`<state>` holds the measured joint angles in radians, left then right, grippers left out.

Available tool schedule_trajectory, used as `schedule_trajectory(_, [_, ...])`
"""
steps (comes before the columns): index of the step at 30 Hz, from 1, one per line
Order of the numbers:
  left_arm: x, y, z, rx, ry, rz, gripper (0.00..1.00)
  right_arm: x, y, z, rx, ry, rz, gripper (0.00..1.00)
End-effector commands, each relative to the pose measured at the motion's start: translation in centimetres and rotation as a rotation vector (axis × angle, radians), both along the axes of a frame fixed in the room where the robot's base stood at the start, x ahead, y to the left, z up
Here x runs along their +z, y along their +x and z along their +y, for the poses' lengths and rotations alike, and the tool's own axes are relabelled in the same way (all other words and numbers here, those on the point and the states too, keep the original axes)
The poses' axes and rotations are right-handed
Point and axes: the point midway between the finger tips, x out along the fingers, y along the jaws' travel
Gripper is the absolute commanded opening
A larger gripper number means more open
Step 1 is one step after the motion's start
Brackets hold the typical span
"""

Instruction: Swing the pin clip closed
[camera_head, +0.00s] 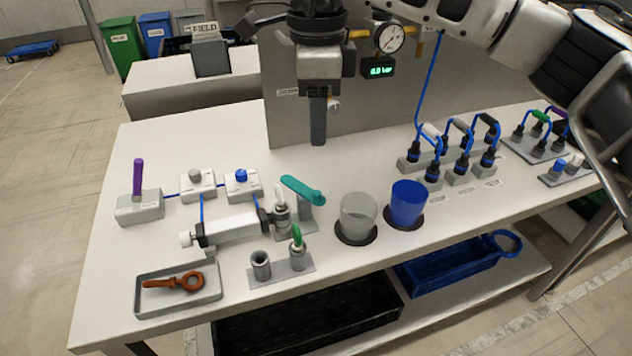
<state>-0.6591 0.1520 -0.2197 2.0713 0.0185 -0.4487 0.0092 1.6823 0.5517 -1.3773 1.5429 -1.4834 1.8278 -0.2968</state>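My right gripper (318,140) points straight down above the back of the bench, in front of the grey panel. Its fingers show as one narrow dark column, shut with nothing visible between them. I cannot tell for sure which part is the pin clip. A green-topped pin (297,236) stands tilted in one of two grey sockets on a small plate at the front. An orange-brown pin with a ring end (187,283) lies in a shallow grey tray (150,305) at front left. My gripper is behind and above both, touching neither. My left gripper is not in view.
A teal lever (302,190) stands by a white cylinder (235,228). Hose connectors (432,153) and a purple-handled switch (139,205) flank the bench. The bench's back left is clear.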

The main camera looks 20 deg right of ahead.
Motion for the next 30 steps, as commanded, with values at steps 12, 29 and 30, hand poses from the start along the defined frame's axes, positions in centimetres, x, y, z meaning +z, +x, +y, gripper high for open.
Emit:
schedule_trajectory(12, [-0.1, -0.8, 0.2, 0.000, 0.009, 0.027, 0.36, -9.0, -0.1, 0.0, -0.001, 0.002, 0.005, 0.37])
schedule_trajectory(29, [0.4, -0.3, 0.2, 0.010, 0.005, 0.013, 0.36, -12.9, 0.0, 0.1, 0.000, 0.004, 0.000, 0.37])
schedule_trajectory(30, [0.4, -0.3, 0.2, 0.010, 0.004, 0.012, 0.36, -12.9, 0.0, 0.1, 0.000, 0.004, 0.000, 0.37])
